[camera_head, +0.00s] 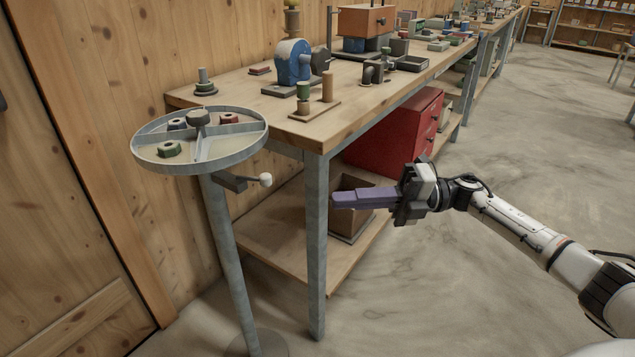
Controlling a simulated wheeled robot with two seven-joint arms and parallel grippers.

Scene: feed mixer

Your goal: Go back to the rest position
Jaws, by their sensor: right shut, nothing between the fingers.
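My right gripper (352,199) is at the centre right of the head view, at the end of my white arm that comes in from the right. Its purple fingers lie together and point left, with nothing between them. It is in the air in front of the workbench's lower part, apart from the bench and the round tray. My left gripper is not in view.
A round divided tray (200,165) on a metal post holds several small parts and has a white-knobbed lever (265,180). A wooden workbench (345,110) carries many small items, with a red cabinet (385,125) below. The concrete floor at right is largely clear.

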